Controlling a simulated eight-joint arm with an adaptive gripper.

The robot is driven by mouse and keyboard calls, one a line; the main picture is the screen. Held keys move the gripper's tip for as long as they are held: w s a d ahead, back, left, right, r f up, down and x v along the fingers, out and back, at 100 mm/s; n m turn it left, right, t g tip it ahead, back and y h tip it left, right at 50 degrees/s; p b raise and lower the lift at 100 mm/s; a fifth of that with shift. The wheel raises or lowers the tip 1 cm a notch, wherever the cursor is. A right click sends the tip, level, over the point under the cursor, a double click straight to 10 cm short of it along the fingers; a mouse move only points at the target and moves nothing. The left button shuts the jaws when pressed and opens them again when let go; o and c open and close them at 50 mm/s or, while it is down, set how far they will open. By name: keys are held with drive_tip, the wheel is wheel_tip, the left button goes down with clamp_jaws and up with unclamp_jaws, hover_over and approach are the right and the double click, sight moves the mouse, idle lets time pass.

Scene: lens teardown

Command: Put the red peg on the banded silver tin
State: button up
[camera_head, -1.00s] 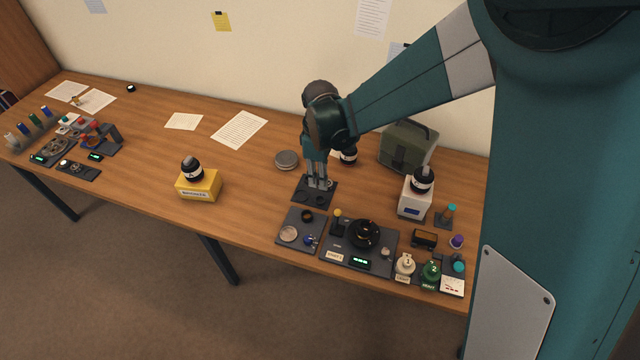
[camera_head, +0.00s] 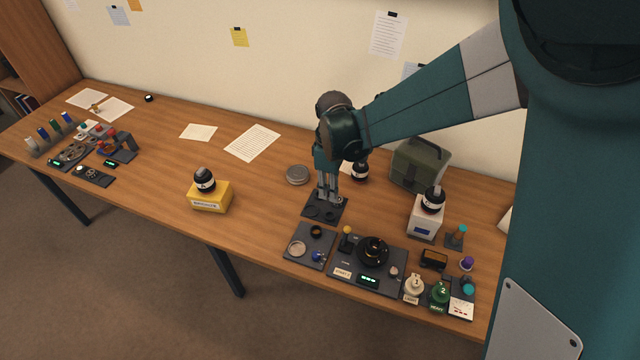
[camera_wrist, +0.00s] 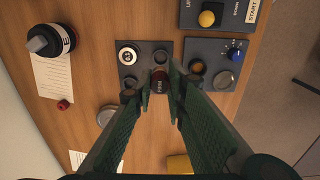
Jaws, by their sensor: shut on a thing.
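My gripper (camera_head: 327,197) is low over a dark plate with round sockets (camera_head: 312,212). In the wrist view its fingers (camera_wrist: 160,97) are closed around a dark reddish-brown cylinder (camera_wrist: 160,84) with pale lettering, at a corner of that plate. Whether it still touches the plate is unclear. A small red peg-like piece (camera_wrist: 64,104) lies on the bare wood near a paper. The round silver tin (camera_head: 298,174) sits on the table behind and left of the gripper. In the wrist view the tin (camera_wrist: 105,116) is partly hidden by a finger.
A black bottle (camera_head: 360,172) stands just behind the gripper, with a green case (camera_head: 420,165) to its right. A tray with small parts (camera_head: 309,246) and a control panel (camera_head: 368,264) lie in front. A yellow box (camera_head: 210,197) stands left, with open wood between.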

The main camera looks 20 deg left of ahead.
wheel_tip(320, 180, up, 3)
drive_tip(key=p, duration=0.2)
hover_over(297, 172)
drive_tip(key=shift+f, duration=0.1)
drive_tip(key=shift+f, duration=3.1)
drive_tip(key=shift+f+b, duration=0.3)
drive_tip(key=shift+f, duration=1.6)
drive_tip(key=shift+d+f, duration=0.1)
drive_tip(key=o, duration=0.8)
